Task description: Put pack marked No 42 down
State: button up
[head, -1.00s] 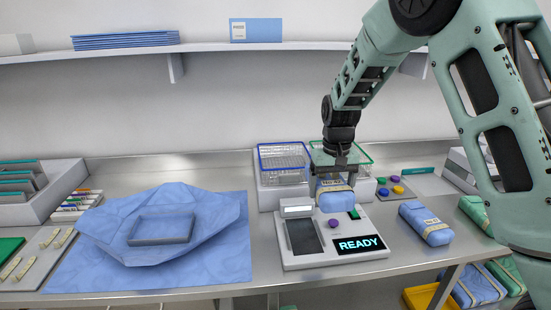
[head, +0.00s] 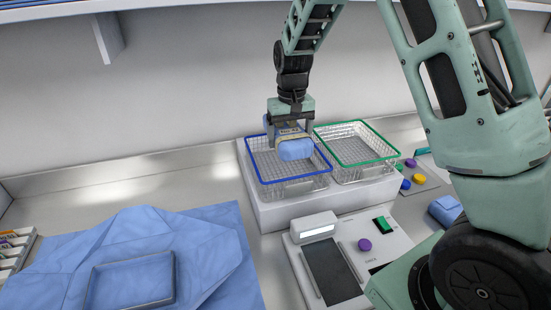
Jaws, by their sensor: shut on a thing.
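My gripper (head: 289,131) points down and is shut on a blue wrapped pack (head: 296,150) with a pale band. Any number on the pack is not readable. The pack is over the wire basket with the blue rim (head: 291,180), within its outline. I cannot tell how far it is above the basket floor or whether it touches it. The part of the basket behind the pack is hidden.
A wire basket with a green rim (head: 376,160) stands to the right on the same white stand (head: 272,213). A scanner device (head: 334,265) is in front. A blue cloth (head: 215,225) covers the counter at left. Another blue pack (head: 445,209) lies at right.

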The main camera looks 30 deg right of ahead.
aim_at(288, 174)
jog(key=shift+w+f, duration=0.15)
jog(key=shift+f, duration=0.2)
notch_tip(288, 174, down, 9)
jog(key=p, duration=0.3)
jog(key=shift+f, duration=0.1)
jog(key=shift+f, duration=0.1)
jog(key=o, duration=1.2)
